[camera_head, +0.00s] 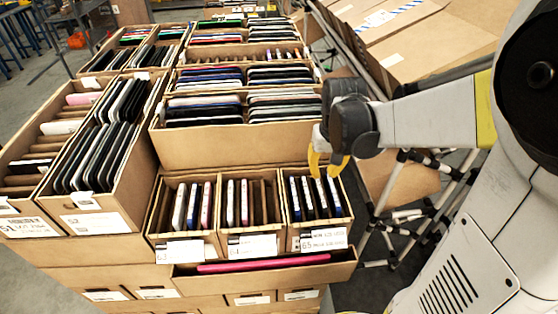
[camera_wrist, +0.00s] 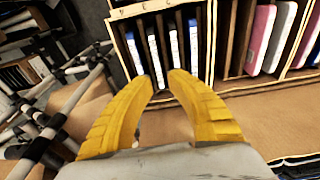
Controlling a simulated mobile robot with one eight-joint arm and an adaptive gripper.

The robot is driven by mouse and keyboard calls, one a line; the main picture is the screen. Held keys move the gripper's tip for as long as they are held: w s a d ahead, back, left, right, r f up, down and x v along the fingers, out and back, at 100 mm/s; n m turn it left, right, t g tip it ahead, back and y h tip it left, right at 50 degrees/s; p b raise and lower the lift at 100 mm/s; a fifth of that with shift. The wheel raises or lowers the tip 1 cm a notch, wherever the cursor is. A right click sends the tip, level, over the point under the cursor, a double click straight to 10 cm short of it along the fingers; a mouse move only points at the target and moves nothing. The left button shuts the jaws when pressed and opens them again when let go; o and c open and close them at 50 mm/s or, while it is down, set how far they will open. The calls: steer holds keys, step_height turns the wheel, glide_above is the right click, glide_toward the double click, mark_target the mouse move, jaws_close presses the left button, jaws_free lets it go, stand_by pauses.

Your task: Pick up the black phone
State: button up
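My gripper (camera_head: 325,173) is above the far edge of the small carton labelled 65 (camera_head: 323,241). Its two yellow fingers also show in the wrist view (camera_wrist: 164,82), with a gap between the tips and nothing held. Several slim phones (camera_head: 315,198) stand on edge in that carton, dark-faced with white or blue edges. In the wrist view the phones (camera_wrist: 174,48) are beyond the fingertips, apart from them. I cannot tell for sure which one is the black phone.
Carton 64 (camera_head: 252,246) with pink and white devices and carton 63 (camera_head: 183,250) stand to the left. A larger carton (camera_head: 225,147) of tablets rises behind. A pink item (camera_head: 262,263) lies in front. A pipe frame (camera_head: 400,215) stands to the right.

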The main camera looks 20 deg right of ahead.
steer(key=b, duration=0.2)
glide_above(320, 191)
steer(key=f, duration=0.2)
steer(key=s+f, duration=0.1)
steer(key=f, duration=0.1)
steer(key=shift+a+f, duration=0.1)
steer(key=shift+f, duration=0.2)
steer(key=f, duration=0.2)
steer(key=f+b, duration=0.1)
steer(key=w+f+b, duration=0.1)
steer(key=f, duration=0.1)
steer(key=shift+d+f, duration=0.2)
steer(key=shift+f, duration=0.15)
steer(key=shift+r, duration=0.1)
steer(key=shift+s, duration=0.1)
jaws_close()
